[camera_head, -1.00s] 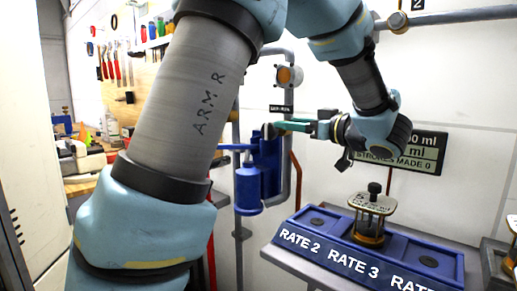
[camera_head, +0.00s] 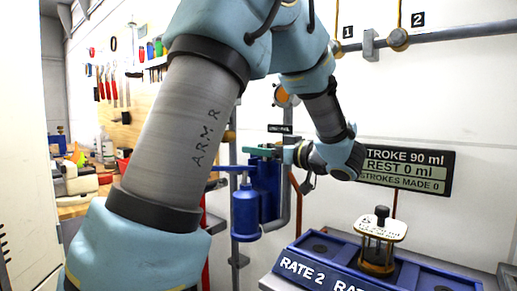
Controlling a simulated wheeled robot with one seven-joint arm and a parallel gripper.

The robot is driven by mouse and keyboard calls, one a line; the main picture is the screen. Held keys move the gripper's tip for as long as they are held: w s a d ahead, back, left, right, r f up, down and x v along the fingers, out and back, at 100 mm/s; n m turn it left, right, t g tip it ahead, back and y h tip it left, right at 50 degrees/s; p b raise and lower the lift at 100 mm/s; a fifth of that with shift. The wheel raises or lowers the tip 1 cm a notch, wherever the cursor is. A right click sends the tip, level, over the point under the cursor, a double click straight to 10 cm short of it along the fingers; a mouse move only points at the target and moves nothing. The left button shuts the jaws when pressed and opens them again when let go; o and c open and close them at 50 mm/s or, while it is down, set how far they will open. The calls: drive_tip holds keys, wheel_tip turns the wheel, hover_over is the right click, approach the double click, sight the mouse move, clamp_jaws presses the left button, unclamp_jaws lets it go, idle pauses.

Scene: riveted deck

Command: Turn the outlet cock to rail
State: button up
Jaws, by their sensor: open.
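A small dark label (camera_head: 280,128) sits just above the gripper, too small to read.
A display (camera_head: 408,170) reads stroke 90 ml, rest 0 ml, strokes made 0. A blue rate tray (camera_head: 330,250) holds a glass-and-brass piece (camera_head: 378,240) at lower right. A tool board (camera_head: 125,90) and bench stand at left. A pipe with tags 1 and 2 runs upper right.

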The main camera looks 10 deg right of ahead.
drive_tip(key=shift+w+a, duration=0.1)
drive_tip(key=shift+w, duration=0.05)
clamp_jaws()
idle(0.5)
